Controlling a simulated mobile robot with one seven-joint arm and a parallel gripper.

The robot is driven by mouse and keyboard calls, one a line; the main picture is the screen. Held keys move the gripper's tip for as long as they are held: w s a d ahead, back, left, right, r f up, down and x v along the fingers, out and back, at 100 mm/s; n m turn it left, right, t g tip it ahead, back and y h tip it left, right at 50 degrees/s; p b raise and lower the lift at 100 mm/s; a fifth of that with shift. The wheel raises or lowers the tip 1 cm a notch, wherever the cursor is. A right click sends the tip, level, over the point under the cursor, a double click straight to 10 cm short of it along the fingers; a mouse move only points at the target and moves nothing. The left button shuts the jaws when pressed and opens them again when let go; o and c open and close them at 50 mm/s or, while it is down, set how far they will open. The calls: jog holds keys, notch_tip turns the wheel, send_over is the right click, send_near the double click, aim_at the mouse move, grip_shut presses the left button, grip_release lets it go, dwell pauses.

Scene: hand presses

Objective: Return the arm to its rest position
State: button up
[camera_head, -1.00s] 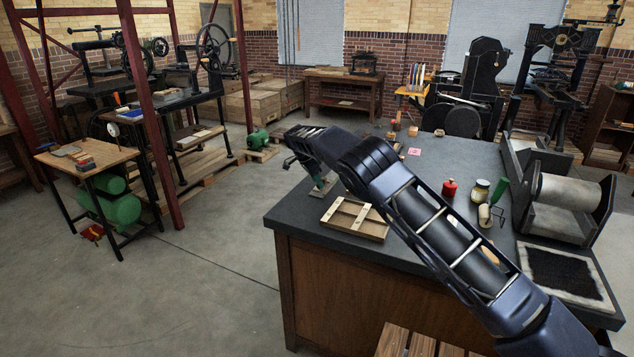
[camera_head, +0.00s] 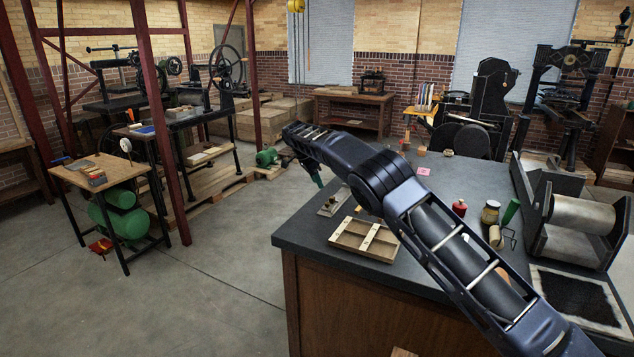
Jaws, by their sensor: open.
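My arm (camera_head: 440,240) reaches from the lower right across the dark-topped bench (camera_head: 300,232), bent at a dark elbow joint (camera_head: 372,178). Its far end is above the bench's far left edge. My gripper (camera_head: 316,178) hangs under that end, mostly hidden behind the arm link. Only a small green and dark part shows, with no object visible in it. A metal plate-like piece (camera_head: 333,206) lies on the bench just below. A shallow wooden divided tray (camera_head: 345,238) lies nearer, left of the forearm.
A red container (camera_head: 459,208), a jar (camera_head: 490,212) and a green cylinder (camera_head: 511,212) stand right of the arm. A roller press (camera_head: 583,215) and a black pad (camera_head: 580,297) are at the bench's right. The floor (camera_head: 205,285) at left is clear up to a small wooden table (camera_head: 75,180).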

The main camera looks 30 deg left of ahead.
jog(key=shift+w, duration=0.1)
